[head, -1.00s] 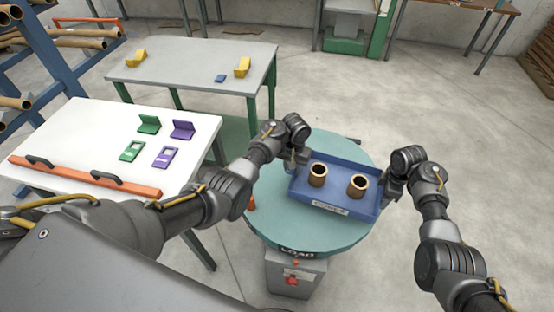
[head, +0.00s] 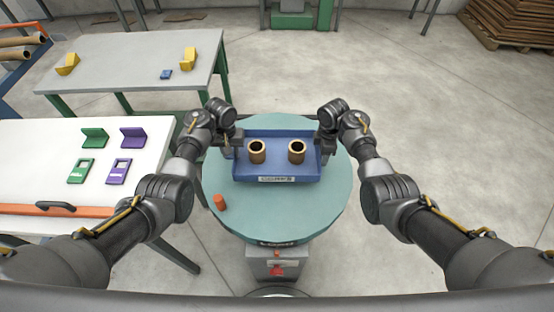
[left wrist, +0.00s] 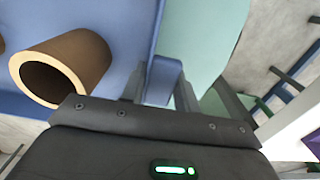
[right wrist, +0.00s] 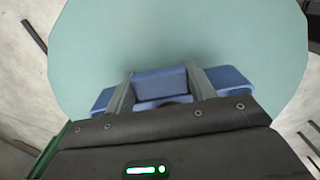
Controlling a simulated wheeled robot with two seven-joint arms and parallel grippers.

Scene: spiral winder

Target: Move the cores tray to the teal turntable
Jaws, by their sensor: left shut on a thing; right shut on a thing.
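The blue cores tray (head: 239,174) is over the back part of the round teal turntable (head: 280,222); I cannot tell if it touches. Two brown cores stand in it, the left core (head: 257,152) and the right core (head: 297,152). My left gripper (head: 232,146) is shut on the tray's left handle, and the blue handle (left wrist: 163,82) shows between its fingers in the left wrist view. My right gripper (head: 325,146) is shut on the right handle (right wrist: 159,83), seen in the right wrist view with the teal surface beyond.
An orange peg (head: 219,202) stands on the turntable's left side. A white table (head: 40,150) with green and purple pieces and an orange bar is close on the left. A grey table (head: 130,60) with yellow pieces stands behind. The floor to the right is clear.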

